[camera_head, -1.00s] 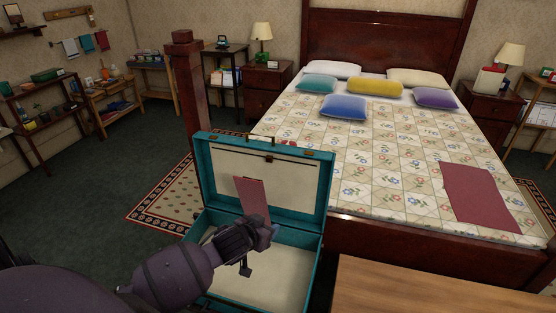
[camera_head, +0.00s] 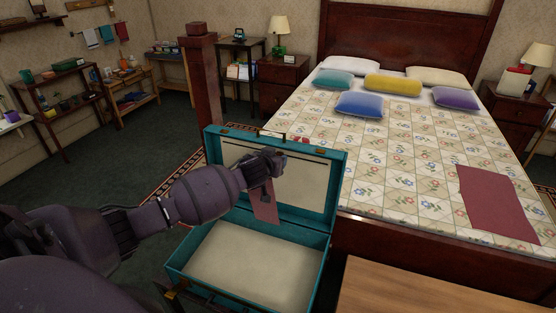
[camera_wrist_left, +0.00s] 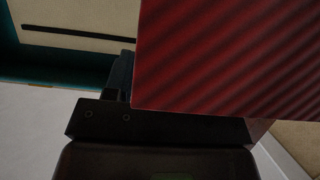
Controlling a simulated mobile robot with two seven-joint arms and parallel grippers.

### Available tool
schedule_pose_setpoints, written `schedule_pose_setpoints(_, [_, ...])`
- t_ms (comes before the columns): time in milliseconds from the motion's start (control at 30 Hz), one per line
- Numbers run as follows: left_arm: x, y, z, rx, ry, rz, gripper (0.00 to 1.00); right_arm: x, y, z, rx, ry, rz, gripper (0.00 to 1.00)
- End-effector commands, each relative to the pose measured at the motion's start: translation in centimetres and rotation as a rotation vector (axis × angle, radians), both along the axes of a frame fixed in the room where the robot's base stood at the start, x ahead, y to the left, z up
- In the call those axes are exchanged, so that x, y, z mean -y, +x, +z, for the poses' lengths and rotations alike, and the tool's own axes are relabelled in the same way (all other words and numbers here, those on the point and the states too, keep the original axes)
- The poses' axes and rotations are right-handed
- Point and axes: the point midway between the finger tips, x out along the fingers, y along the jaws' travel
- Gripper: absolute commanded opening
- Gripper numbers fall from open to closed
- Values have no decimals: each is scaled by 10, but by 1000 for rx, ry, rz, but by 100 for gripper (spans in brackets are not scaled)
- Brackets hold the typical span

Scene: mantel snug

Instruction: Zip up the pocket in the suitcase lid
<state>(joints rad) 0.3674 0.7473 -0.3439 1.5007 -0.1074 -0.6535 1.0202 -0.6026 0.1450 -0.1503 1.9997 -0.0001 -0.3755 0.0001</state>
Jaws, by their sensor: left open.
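The teal suitcase (camera_head: 172,268) stands open, its lid (camera_head: 340,180) upright at the back. The cream pocket (camera_head: 312,185) lines the lid, with the dark zip line (camera_head: 308,152) along its top. The wrist view shows a dark strip (camera_wrist_left: 75,36) on cream, likely that zip. My left gripper (camera_head: 279,160) is open in front of the lid's upper middle, over part of the zip line; the zip pull is hidden. A dark red flat panel (camera_head: 264,207) shows below the gripper against the pocket. It also fills much of the wrist view (camera_wrist_left: 230,55), hiding part of the fingers.
The bed (camera_head: 400,165) stands close behind and right of the suitcase, with a red sheet (camera_head: 497,205) on it. A wooden tabletop (camera_head: 420,290) is at front right. A dark bedpost (camera_head: 199,90) rises behind the lid. Open floor (camera_head: 60,180) lies to the left.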

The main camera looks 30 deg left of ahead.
Motion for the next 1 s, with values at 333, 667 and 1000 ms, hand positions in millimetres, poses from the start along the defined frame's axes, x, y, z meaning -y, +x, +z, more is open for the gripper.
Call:
schedule_pose_setpoints(333, [-6,25,-11,1,1,0,51,-2,10,0,16,1,6,89])
schedule_pose_setpoints(667, [-6,26,-10,1,1,-1,45,-2,7,-1,11,1,5,89])
schedule_pose_setpoints(1000, [-6,26,-11,1,1,-1,0,-2,6,-1,11,1,5,89])
